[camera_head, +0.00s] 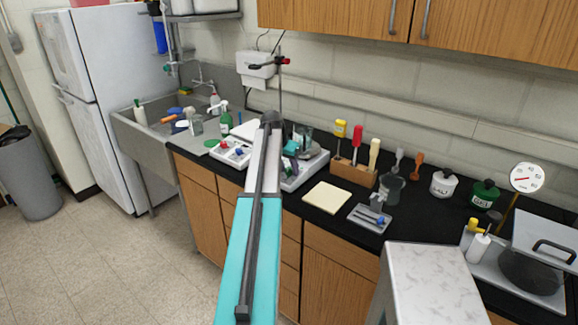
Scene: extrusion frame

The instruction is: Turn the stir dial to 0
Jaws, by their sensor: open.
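Two white stirrer hotplates stand on the black counter. The left hotplate (229,160) has a red knob (240,151) and a blue knob (224,145) on its front; I cannot read their marks or tell which is the stir dial. The right hotplate (313,168) is partly hidden by my arm, and its dials are not clear. My teal and white arm reaches from the bottom of the view up between the two hotplates. My gripper's fingers do not show; the arm seems to cover them. A small teal shape and glassware crowd the area just right of the arm's end.
A metal stand rod (281,90) rises behind the arm's end. A cream pad (327,197), a grey tray (362,218) and a wooden tool block (353,172) lie to the right. A sink (150,135) with bottles is at left. Wall cabinets (480,30) hang above.

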